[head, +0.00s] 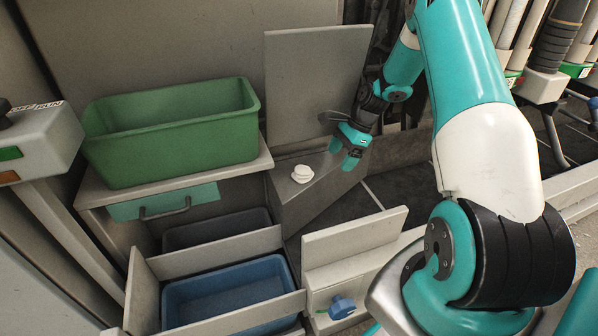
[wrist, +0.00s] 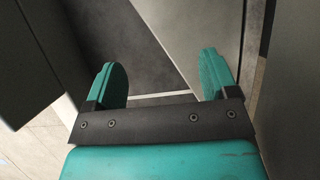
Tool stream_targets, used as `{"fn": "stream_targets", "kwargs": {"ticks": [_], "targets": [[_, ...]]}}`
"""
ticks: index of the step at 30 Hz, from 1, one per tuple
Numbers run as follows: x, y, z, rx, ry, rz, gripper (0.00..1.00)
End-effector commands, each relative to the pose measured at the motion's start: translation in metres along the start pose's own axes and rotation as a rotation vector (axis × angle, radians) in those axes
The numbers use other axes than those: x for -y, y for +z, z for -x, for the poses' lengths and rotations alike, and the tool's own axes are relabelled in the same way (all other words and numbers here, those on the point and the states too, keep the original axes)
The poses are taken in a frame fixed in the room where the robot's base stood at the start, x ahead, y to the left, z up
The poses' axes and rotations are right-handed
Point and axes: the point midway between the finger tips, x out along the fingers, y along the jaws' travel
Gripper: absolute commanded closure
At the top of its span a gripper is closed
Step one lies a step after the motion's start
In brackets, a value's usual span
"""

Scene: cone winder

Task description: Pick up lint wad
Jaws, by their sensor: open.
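I see no clear lint wad in either view.
A green bin (head: 170,150) stands on a shelf at left, above a drawer with a handle (head: 165,208). A blue bin (head: 228,292) sits below. A grey upright panel (head: 315,85) stands behind the ledge. A blue knob (head: 342,307) is at lower front.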

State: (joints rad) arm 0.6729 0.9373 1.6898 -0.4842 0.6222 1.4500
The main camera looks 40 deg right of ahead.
Motion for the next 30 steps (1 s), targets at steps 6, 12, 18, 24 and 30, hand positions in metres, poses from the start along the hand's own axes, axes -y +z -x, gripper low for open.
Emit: {"fn": "stream_targets", "kwargs": {"ticks": [6, 12, 18, 24, 30], "targets": [[0.0, 0.042, -0.023, 0.0, 0.005, 0.014, 0.2], [0.0, 0.057, -0.027, 0.0, 0.005, 0.012, 0.2], [0.0, 0.083, -0.042, 0.0, 0.003, 0.014, 0.2], [-0.001, 0.095, -0.056, 0.0, 0.003, 0.007, 0.2], [-0.001, 0.096, -0.055, 0.0, 0.003, 0.007, 0.2]]}}
